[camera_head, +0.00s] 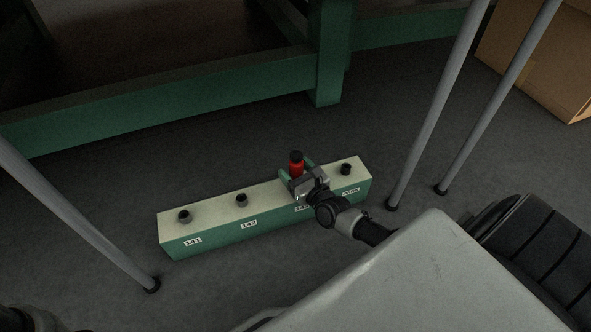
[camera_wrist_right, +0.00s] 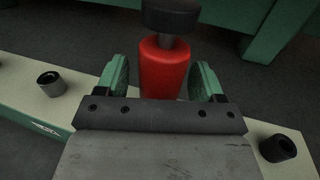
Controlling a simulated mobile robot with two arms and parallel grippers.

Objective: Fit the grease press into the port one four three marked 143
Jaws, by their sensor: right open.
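The red grease press (camera_head: 296,168) with a black cap stands upright over the third position of the green and cream port block (camera_head: 215,225). It also shows in the right wrist view (camera_wrist_right: 163,68). My right gripper (camera_head: 299,172) is open, its green-padded fingers either side of the press, with visible gaps in the wrist view (camera_wrist_right: 163,82). The gripper hides the base of the press and port 143, so I cannot tell how deep it sits. The third label (camera_head: 301,208) is partly covered. My left gripper is not in view.
Black ports marked 141 (camera_head: 184,216) and 142 (camera_head: 241,200) are empty, as is the rightmost port (camera_head: 346,169). Thin grey legs (camera_head: 425,125) stand right of the block, another (camera_head: 80,220) at left. A green frame (camera_head: 160,103) is behind, a cardboard box (camera_head: 545,60) far right.

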